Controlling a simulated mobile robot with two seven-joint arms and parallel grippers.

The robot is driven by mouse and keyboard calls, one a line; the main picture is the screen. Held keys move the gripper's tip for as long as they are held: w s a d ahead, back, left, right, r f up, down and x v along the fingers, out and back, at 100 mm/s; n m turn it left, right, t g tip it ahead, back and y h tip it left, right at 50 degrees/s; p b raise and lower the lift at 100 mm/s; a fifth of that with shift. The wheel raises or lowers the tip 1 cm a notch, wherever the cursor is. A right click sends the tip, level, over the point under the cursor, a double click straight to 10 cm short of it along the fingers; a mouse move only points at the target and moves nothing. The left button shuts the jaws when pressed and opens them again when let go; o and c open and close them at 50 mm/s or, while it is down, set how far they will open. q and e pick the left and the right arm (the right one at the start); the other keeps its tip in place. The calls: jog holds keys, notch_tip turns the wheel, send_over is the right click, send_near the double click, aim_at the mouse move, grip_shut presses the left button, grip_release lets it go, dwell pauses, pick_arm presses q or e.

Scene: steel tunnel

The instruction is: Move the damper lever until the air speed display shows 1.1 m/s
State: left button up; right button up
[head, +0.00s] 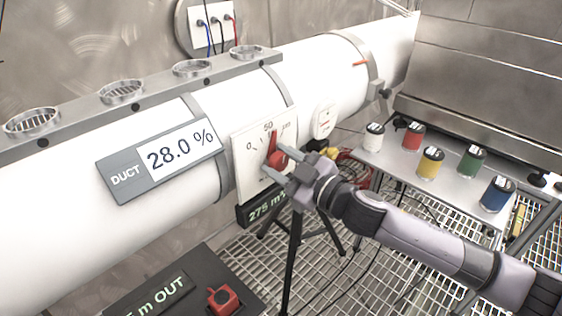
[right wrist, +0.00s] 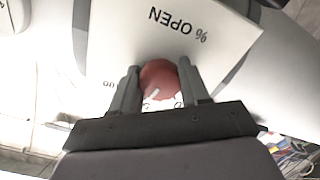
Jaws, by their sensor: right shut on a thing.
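The damper lever (head: 274,142) is red, with a round hub, on a white dial plate (head: 247,150) marked 0, 50 and 100. Its tip points up, just right of the 50 mark. My right gripper (head: 275,162) is shut on the red hub, with one finger on each side. In the right wrist view the red hub (right wrist: 160,78) sits between the two fingers. A grey DUCT display (head: 160,160) reads 28.0 %. A dark display (head: 266,205) under the dial reads 275 m, its remaining text hidden by my arm. I see no m/s reading. My left gripper is out of view.
The white duct (head: 60,195) crosses the view, with round ports (head: 121,92) on top. A tripod (head: 293,240) stands below the dial. A dark panel (head: 170,285) with a red knob (head: 223,298) is at bottom left.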

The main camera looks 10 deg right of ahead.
aim_at(283, 165)
jog(key=o, duration=1.1)
jog(key=shift+c, duration=0.2)
jog(key=b+v, duration=0.1)
jog(key=v, duration=0.5)
jog(key=shift+f, duration=0.15)
jog(key=shift+s+d, duration=0.35)
jog(key=shift+s, duration=0.15)
jog(key=s+d+f+m+g+h, duration=0.1)
jog(key=s+f+m+h, duration=0.1)
jog(key=s+f, duration=0.4)
jog(key=s+d+f+m+g+h+p, duration=0.1)
jog(key=s+f+m, duration=0.4)
jog(key=f, duration=0.6)
jog(key=s+d+f+m+g+h, duration=0.2)
jog(key=s+d+f+m+h, duration=0.1)
jog(key=s+f, duration=0.6)
jog(key=shift+f+m+g+h+p, duration=0.3)
jog(key=shift+m+h, duration=0.2)
jog(key=shift+h, duration=0.3)
